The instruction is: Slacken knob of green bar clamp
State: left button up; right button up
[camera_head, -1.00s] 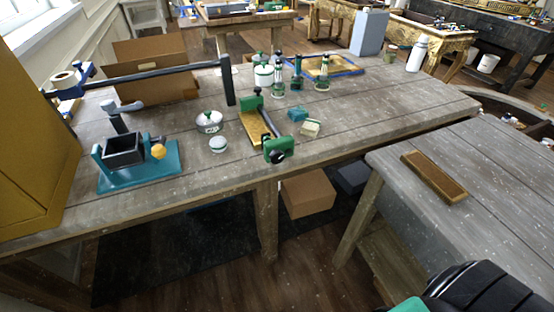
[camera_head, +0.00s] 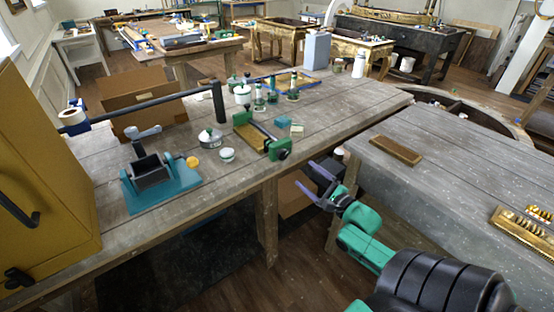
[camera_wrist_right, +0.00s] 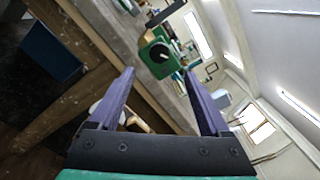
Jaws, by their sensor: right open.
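The green bar clamp (camera_head: 264,137) lies on the wooden workbench (camera_head: 330,108), with a dark bar and a wooden piece along it. Its near green end carries a black knob (camera_head: 282,155) facing the bench's front edge. In the right wrist view the knob (camera_wrist_right: 159,54) shows ahead, beyond the fingertips and between them. My right gripper (camera_head: 312,179) is open and empty, in front of the bench edge, lower and to the right of the knob. Its two purple fingers (camera_wrist_right: 162,82) stand wide apart in the wrist view. My left gripper is not in view.
A teal-based vise (camera_head: 160,190) and a round lidded tin (camera_head: 210,139) stand left of the clamp. Green-banded bottles (camera_head: 259,98) and a teal block (camera_head: 282,122) stand behind it. A second bench (camera_head: 450,165) stands right, holding a wooden tray (camera_head: 396,151).

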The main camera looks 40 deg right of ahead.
send_near(284, 156)
jog(key=w, duration=0.9)
jog(key=shift+w+d, duration=0.1)
jog(key=shift+w, duration=0.3)
jog(key=shift+w+d, duration=0.1)
jog(key=shift+w, duration=0.1)
jog(key=shift+c, duration=1)
jog(key=shift+s, duration=0.1)
grip_shut()
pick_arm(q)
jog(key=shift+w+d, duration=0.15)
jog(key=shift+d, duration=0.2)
